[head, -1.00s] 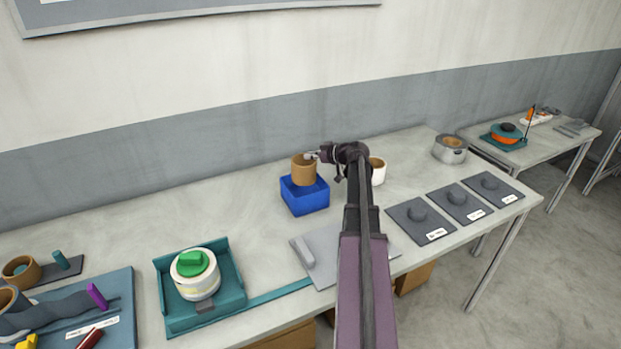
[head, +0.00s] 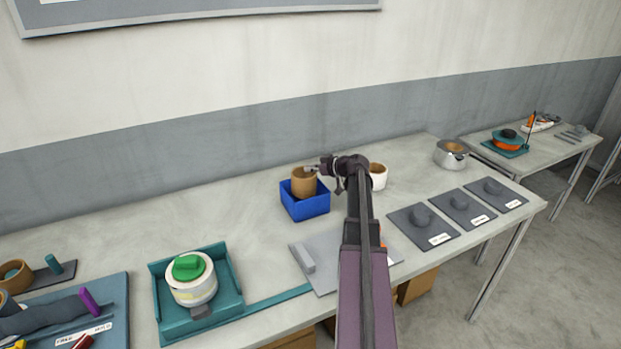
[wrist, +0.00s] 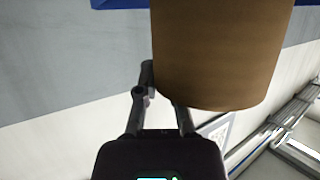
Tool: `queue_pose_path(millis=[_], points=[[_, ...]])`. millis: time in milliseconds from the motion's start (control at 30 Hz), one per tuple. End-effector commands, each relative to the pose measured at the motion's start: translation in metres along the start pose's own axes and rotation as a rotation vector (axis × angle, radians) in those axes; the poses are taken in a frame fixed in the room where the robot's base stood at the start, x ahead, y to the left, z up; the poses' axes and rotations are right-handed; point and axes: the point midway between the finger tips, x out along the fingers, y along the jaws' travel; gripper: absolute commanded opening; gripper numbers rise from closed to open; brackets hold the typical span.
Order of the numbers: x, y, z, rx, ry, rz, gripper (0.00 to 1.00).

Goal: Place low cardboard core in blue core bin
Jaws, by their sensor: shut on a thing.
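The low cardboard core (head: 304,184) is a short brown cylinder. It stands about upright, its lower part inside the blue core bin (head: 307,208) and its upper part above the rim. Whether it touches the bin floor is hidden. My gripper (head: 312,170) reaches in from the right and is shut on the core's upper edge. In the wrist view the core (wrist: 220,55) fills the upper right in front of my gripper (wrist: 160,90), and a strip of the blue bin (wrist: 120,3) shows at the top edge.
A white cup-like container (head: 378,176) stands right of the bin, close to my arm. A grey plate (head: 325,270) lies in front. Dark pads (head: 424,238) lie to the right, a teal tray (head: 226,301) to the left. The bench behind the bin is clear.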

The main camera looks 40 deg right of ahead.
Motion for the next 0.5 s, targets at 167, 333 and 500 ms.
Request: queue_pose_path(millis=[167,333,500], points=[[0.006,0.000,0.017,0.000,0.000,0.000,0.00],[0.010,0.000,0.027,0.000,0.000,0.000,0.00],[0.011,-0.001,0.030,0.000,0.000,0.000,0.00]])
